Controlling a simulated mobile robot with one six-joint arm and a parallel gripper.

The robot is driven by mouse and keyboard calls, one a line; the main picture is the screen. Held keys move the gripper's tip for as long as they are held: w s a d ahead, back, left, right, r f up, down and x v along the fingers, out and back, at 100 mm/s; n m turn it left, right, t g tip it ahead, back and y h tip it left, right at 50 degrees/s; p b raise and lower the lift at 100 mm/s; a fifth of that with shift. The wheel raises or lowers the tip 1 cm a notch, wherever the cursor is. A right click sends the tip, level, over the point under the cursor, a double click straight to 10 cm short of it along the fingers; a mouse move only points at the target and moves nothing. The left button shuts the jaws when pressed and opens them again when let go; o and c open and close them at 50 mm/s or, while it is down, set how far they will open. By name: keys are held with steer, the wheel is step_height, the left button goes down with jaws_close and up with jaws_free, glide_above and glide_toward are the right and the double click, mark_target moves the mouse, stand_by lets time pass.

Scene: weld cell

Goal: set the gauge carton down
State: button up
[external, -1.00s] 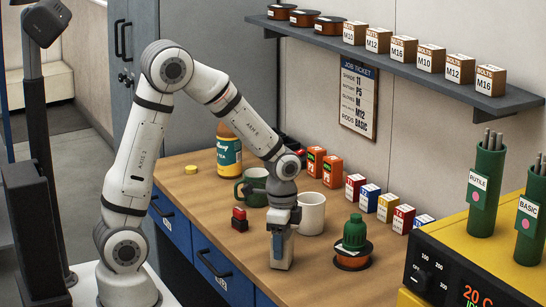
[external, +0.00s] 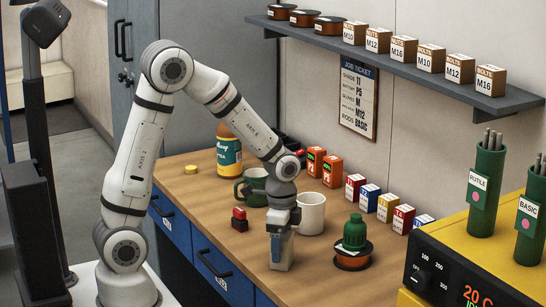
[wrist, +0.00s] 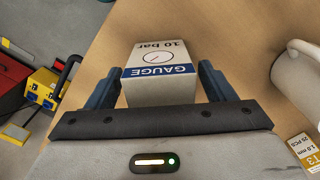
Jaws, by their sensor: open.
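The gauge carton (external: 281,254) is a small white box with a blue band. It stands upright on the wooden bench top near the front edge. In the wrist view the carton (wrist: 160,72) shows its "GAUGE" and "10 bar" print and a dial drawing. My gripper (external: 283,232) is above and around the carton. In the wrist view my gripper (wrist: 160,85) has one blue finger on each side of the carton. The jaws are open, with a narrow gap showing at the sides. The carton's lower part is hidden in the wrist view.
A white mug (external: 311,213) stands just behind my gripper, with a green mug (external: 253,188) further left. A spool with a green bottle (external: 354,240) is to the right. Bare wood lies in front of the spool.

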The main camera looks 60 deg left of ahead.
step_height(320, 180, up, 11)
steer(key=shift+b, duration=0.3)
steer(key=s+a+r+n+t, duration=0.1)
steer(key=s+n, duration=0.3)
steer(key=s, duration=0.3)
steer(key=s+a+r+n+t, duration=0.1)
steer(key=s+r+n+t, duration=0.1)
steer(key=s+n, duration=0.3)
steer(key=s, duration=0.3)
steer(key=shift+s+a+r, duration=0.15)
steer(key=shift+s+a, duration=0.15)
steer(key=shift+a, duration=0.1)
